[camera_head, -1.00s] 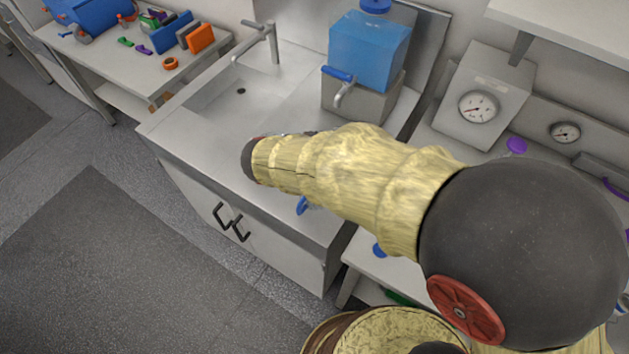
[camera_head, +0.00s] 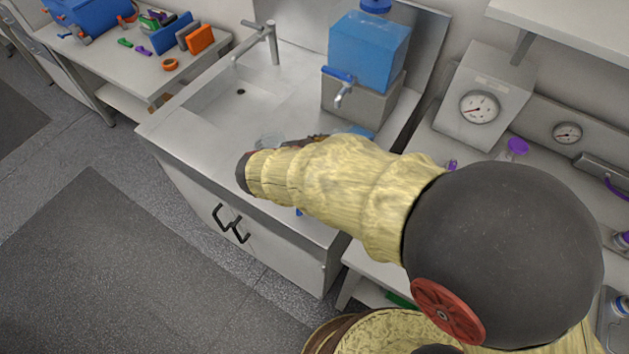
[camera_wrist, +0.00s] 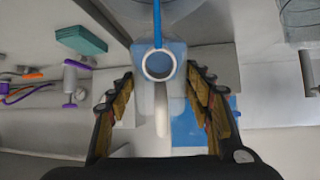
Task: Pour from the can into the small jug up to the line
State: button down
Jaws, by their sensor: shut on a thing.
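A clear glass vessel (camera_wrist: 302,22), probably the small jug, is cut off at the top right, apart from the gripper. In the head view a clear vessel (camera_head: 270,141) shows on the sink counter just behind my arm. My arm hides the gripper there; the jug's line cannot be made out.
A blue water tank (camera_head: 368,52) on a grey stand with a tap is behind my arm. The sink basin (camera_head: 215,100) is left of it. A gauge box (camera_head: 482,105) and purple-capped bottle (camera_head: 516,149) stand right. A blue flat thing (camera_wrist: 190,130) lies below the gripper.

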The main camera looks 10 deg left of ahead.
jog(key=shift+s+a+r+t+h, duration=0.15)
jog(key=shift+s+r+t+h, duration=0.1)
jog(key=shift+t+h, duration=0.4)
dwell(4.5)
